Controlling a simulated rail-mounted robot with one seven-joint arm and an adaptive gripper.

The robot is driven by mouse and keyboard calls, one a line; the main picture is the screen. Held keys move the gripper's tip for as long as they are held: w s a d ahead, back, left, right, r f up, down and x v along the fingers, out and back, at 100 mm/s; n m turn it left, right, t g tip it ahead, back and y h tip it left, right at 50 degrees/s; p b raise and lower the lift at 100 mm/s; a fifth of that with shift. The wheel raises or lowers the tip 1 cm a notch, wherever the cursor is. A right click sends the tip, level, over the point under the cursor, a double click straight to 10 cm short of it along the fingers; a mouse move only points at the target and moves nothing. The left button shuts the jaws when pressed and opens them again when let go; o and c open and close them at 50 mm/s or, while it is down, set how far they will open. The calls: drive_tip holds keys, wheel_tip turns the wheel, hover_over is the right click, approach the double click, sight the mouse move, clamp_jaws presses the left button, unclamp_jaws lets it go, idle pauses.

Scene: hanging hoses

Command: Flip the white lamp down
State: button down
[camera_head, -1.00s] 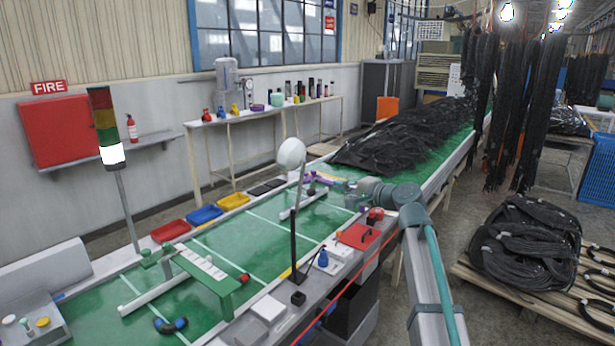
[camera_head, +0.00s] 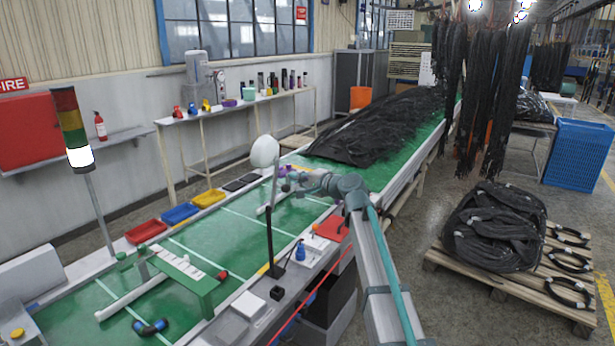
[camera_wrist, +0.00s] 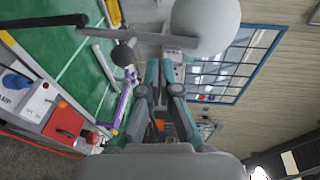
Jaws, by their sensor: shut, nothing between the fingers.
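The white lamp (camera_head: 265,151) has a round white head on a thin grey bar, above a dark upright post at the bench's near edge. Its head is raised. It also shows large at the top of the wrist view (camera_wrist: 205,25), where the grey bar runs to a dark joint. My gripper (camera_head: 287,182) is beside the lamp's bar, to the right of and below the head in the head view. It is shut and empty; its fingers (camera_wrist: 163,64) point towards the lamp in the wrist view. I cannot tell whether they touch it.
A light tower (camera_head: 72,130) stands at left.

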sight(285, 185)
drive_tip(key=p+x, duration=0.1)
drive_tip(key=x, duration=0.1)
drive_tip(key=r+p+x, duration=0.1)
drive_tip(key=x, duration=0.2)
drive_tip(key=shift+w+a+r, duration=0.1)
drive_tip(key=shift+w+a, duration=0.1)
drive_tip(key=shift+a, duration=0.15)
drive_tip(key=shift+w, duration=0.1)
